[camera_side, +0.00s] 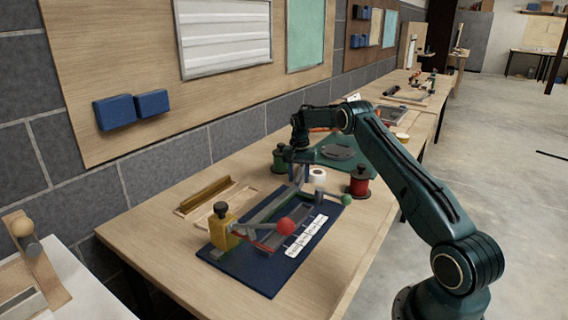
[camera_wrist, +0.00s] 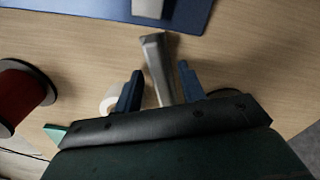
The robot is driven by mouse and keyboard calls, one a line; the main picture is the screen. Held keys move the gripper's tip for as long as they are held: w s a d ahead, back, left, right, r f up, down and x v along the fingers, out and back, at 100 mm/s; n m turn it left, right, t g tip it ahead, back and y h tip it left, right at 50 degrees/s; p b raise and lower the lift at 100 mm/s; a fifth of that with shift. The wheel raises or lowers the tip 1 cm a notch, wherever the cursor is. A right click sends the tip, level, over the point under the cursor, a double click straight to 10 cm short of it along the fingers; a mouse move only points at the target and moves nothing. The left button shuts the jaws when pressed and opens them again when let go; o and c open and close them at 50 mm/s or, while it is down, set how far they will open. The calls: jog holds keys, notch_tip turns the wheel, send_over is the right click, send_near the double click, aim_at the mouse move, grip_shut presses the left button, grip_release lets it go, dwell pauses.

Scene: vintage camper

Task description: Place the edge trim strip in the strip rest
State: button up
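My gripper (camera_side: 298,160) points down to the right of the tray, near the far end of a blue-based jig (camera_side: 266,277). In the wrist view, my gripper's two blue fingers (camera_wrist: 158,88) stand apart, with a grey bar (camera_wrist: 157,62) between them. Gaps show on both sides. Where the bar's lower end goes is hidden.
The jig carries a yellow block (camera_side: 222,232), grey lever arms and a red ball knob (camera_side: 286,226). A red spool (camera_side: 359,183), a green spool (camera_side: 280,158) and a white roll (camera_side: 318,175) stand behind it. The bench's front left is clear.

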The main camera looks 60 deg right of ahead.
grip_shut()
jog(key=shift+r, duration=0.15)
notch_tip(320, 180, up, 20)
dwell(0.9)
dwell(0.6)
